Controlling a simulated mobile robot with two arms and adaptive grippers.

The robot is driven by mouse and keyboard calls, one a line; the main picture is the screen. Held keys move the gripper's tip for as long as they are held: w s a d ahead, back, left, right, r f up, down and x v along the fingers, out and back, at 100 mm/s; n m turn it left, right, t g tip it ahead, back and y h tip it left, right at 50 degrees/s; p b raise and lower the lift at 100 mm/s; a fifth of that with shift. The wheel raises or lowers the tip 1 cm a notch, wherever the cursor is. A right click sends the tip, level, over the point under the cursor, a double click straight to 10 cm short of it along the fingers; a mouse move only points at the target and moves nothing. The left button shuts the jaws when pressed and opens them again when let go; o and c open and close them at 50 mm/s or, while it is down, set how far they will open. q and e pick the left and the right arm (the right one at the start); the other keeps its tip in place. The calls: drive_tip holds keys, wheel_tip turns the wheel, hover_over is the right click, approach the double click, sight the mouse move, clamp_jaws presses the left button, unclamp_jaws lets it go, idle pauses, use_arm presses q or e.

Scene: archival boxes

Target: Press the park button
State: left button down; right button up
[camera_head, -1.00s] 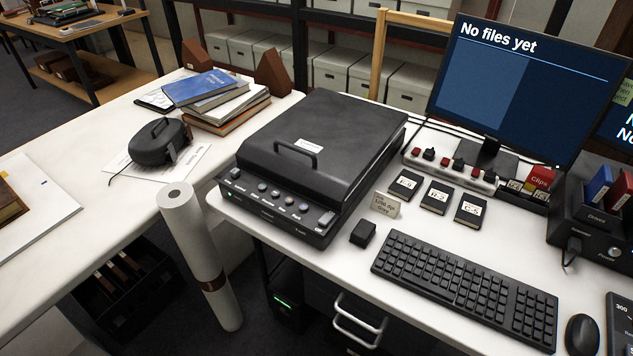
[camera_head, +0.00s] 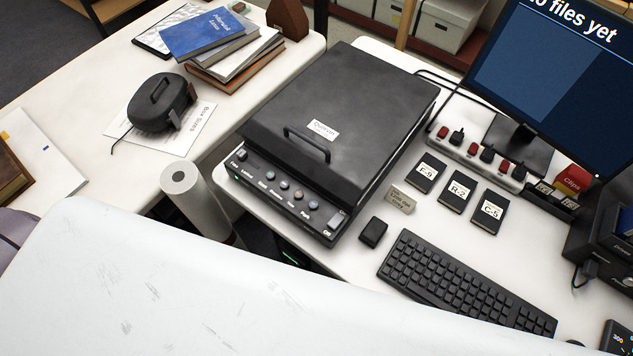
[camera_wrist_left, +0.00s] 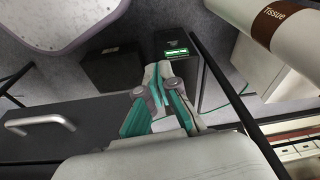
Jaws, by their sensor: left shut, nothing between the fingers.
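The black scanner (camera_head: 335,105) sits on the white desk with its lid closed. Its sloped front panel (camera_head: 280,195) carries a row of small round buttons. The park button (camera_head: 313,205) appears to be the rightmost round one, above a small label that seems to read "Park", left of the on/off switch (camera_head: 336,219). My left gripper (camera_wrist_left: 159,75) is shut and empty in the left wrist view, with the floor and black boxes beyond its fingers. It is hidden in the head view. The button is not visible in the left wrist view. My right gripper is not in view.
A rolled tissue tube (camera_head: 190,195) stands left of the scanner; it also shows in the left wrist view (camera_wrist_left: 283,22). A small black block (camera_head: 373,232), a tent card (camera_head: 401,200) and a keyboard (camera_head: 460,285) lie to the right. A drawer handle (camera_wrist_left: 40,122) shows in the wrist view.

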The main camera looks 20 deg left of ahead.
use_arm(q)
drive_tip(key=w+d+r+m+t+p, duration=0.1)
drive_tip(key=w+r+p, duration=0.2)
drive_tip(key=r, duration=0.8)
drive_tip(key=w+d+r+m+t+h+p, duration=0.1)
drive_tip(key=w+d+r+p, duration=0.15)
drive_tip(key=r, duration=0.85)
drive_tip(key=w+d+r+m+t+p, duration=0.1)
drive_tip(key=w+r+p, duration=0.3)
drive_tip(key=r, duration=0.7)
drive_tip(key=w+d+r+m+t+h+p, duration=0.1)
drive_tip(key=w+d+r+m+h, duration=0.3)
drive_tip(key=m, duration=0.8)
drive_tip(key=shift+w+m+h+p, duration=0.4)
drive_tip(key=shift+w+h+p, duration=0.25)
drive_tip(key=shift+w, duration=0.4)
drive_tip(key=shift+f, duration=0.15)
